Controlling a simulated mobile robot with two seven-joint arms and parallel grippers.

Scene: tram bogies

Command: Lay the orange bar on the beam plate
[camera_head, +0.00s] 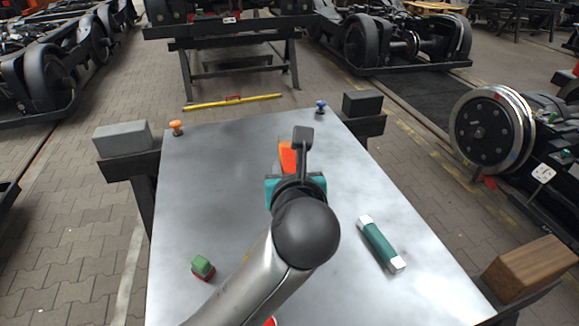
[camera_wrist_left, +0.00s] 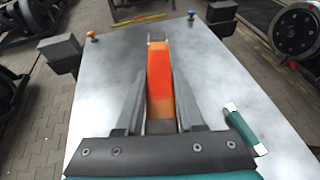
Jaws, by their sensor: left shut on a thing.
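The orange bar (camera_head: 287,158) shows past the fingers of my left gripper (camera_head: 296,160) in the head view. In the left wrist view the bar (camera_wrist_left: 160,75) lies lengthwise between the two grey fingers, pointing away toward the far edge. My left gripper is shut on it. The beam plate (camera_head: 210,190) appears to be the broad grey metal plate under the arm. The bar is over the plate's far half; I cannot tell whether it touches the plate. My arm hides part of the bar and the plate's middle. My right gripper is in neither view.
A green bar with white ends (camera_head: 380,244) lies at the plate's right. A small green and red block (camera_head: 202,267) is near the left. An orange knob (camera_head: 176,127) and a blue knob (camera_head: 320,106) stand at the far corners. Grey blocks (camera_head: 122,138) flank the plate.

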